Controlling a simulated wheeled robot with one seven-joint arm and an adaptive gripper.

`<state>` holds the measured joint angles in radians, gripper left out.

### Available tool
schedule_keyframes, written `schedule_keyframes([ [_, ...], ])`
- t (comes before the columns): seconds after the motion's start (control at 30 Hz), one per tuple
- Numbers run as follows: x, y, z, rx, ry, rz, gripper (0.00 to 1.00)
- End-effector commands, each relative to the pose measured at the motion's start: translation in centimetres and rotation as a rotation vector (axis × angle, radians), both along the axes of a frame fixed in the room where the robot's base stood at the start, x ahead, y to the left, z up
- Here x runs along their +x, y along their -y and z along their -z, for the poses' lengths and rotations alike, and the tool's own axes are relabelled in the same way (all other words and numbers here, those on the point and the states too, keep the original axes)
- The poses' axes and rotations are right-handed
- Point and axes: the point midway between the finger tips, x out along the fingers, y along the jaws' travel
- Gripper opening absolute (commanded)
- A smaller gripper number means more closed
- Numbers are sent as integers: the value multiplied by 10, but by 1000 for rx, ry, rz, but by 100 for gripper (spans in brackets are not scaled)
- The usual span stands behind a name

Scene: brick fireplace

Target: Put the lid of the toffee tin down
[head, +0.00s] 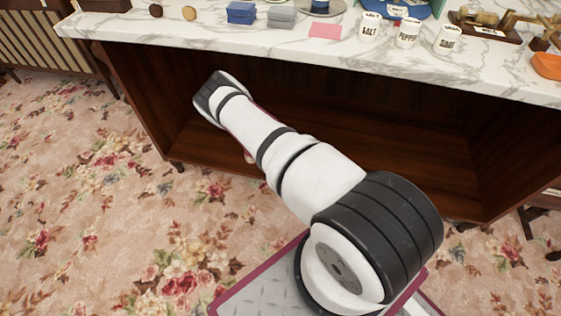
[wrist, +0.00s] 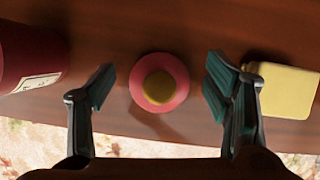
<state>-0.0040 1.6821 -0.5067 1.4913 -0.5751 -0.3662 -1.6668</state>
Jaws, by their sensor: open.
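In the wrist view, my gripper (wrist: 160,75) is open, with its two teal-padded fingers spread wide. A round pink piece with a mustard-yellow centre (wrist: 160,84) shows between the fingers, apart from both. It is on or above a brown wooden surface (wrist: 130,30); I cannot tell whether it is the lid. A dark red rounded container with a pale label (wrist: 27,50) is at the left edge, partly cut off; it may be the toffee tin. In the head view, my arm reaches down towards the open cabinet, and its own links hide the gripper.
A pale yellow block (wrist: 284,90) lies right of the right finger. The wooden surface ends near the frame's bottom, with floral carpet (head: 90,210) beyond.

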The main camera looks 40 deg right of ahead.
Motion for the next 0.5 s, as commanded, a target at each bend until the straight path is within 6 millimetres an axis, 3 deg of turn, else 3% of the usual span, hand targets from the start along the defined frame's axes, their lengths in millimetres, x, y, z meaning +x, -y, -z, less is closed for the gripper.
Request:
schedule_keyframes([
  [0.23,-2,-3,-13,-1,-1,-2,71],
  [0.5,-17,-18,-65,-1,0,-1,71],
])
